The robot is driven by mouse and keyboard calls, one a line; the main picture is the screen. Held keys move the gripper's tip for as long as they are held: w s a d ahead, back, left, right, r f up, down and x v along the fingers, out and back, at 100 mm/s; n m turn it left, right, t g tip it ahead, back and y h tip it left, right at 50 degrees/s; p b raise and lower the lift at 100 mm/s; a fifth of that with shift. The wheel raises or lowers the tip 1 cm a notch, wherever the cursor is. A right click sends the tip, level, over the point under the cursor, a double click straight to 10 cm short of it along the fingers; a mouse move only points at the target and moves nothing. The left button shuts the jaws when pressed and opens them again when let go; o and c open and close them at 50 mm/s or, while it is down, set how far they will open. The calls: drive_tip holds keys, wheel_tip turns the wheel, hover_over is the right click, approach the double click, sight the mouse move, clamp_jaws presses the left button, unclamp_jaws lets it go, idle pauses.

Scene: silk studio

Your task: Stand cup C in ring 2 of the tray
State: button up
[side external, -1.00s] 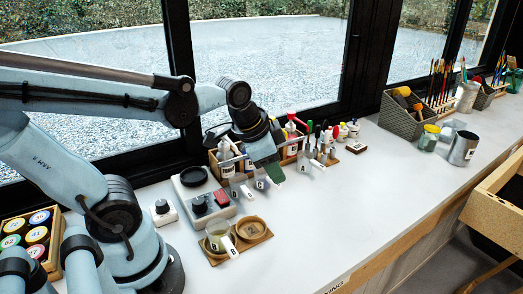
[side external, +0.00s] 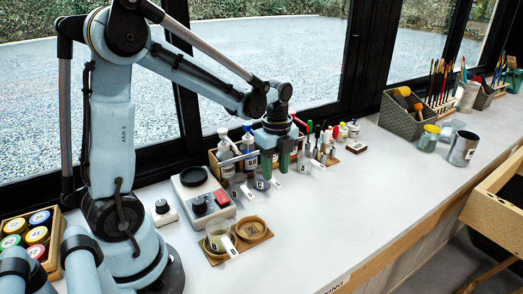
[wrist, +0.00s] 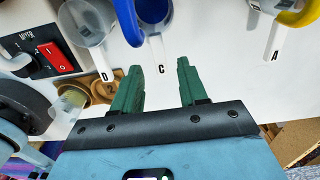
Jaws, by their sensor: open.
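The tray (side external: 262,240) is brown with two rings. Ring 2 (wrist: 106,87) is empty; a pale cup (side external: 217,236) stands in the other ring.
Cup D (wrist: 88,22) stands close beside cup C; yellow-rimmed cup A (wrist: 296,12) is farther right. A wooden bottle box (side external: 230,162) stands behind. The front bench (side external: 330,225) is clear.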

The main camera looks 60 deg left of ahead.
sight(275, 182)
drive_tip(key=shift+f, duration=2.3)
clamp_jaws()
drive_tip(key=shift+r, duration=1.1)
drive_tip(key=shift+r, duration=0.1)
